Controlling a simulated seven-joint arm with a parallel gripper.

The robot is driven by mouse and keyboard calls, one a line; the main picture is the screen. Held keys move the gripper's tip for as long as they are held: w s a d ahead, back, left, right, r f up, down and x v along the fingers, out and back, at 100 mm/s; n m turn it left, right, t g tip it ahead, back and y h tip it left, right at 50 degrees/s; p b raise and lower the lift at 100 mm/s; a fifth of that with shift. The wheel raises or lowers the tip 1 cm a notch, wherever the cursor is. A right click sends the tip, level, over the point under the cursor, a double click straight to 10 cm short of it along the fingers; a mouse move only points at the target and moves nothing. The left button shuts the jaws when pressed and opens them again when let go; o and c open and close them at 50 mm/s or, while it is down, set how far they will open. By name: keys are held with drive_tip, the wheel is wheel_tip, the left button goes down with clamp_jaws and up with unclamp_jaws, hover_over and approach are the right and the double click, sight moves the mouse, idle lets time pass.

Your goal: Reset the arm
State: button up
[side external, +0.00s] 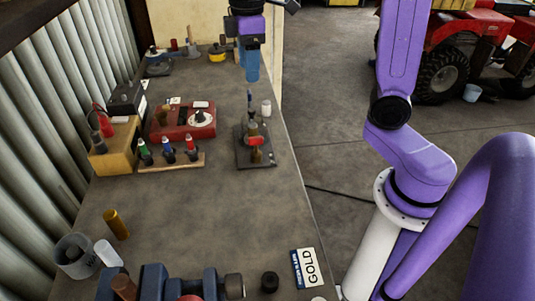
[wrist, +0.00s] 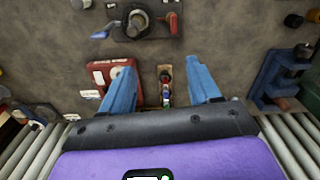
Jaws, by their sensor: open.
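My gripper (side external: 251,76) hangs over the far part of the workbench (side external: 190,225) with its blue fingers pointing down. In the wrist view my gripper (wrist: 158,64) shows its two fingers spread wide apart with nothing held between them. In the side view it is above a small dark plate (side external: 242,158) carrying an upright fixture with a red part (side external: 256,142). The plate also shows at the top of the wrist view (wrist: 120,32).
A red box with a dial (side external: 186,123), a wooden rack (side external: 158,163) of small bottles and a yellow block (side external: 110,155) stand on the left. A blue vise (side external: 155,283), a grey cup (side external: 74,257) and a GOLD card (side external: 304,268) are near. The bench middle is mostly clear.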

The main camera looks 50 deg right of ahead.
drive_tip(key=s+f+n, duration=0.1)
drive_tip(key=s+f, duration=0.4)
drive_tip(key=s, duration=0.7)
drive_tip(key=s+a+f+n, duration=0.1)
drive_tip(key=s+f, duration=0.4)
drive_tip(key=s, duration=0.6)
drive_tip(key=shift+s, duration=0.35)
drive_tip(key=shift+o, duration=0.4)
drive_tip(key=shift+w+a, duration=0.1)
drive_tip(key=shift+a, duration=0.05)
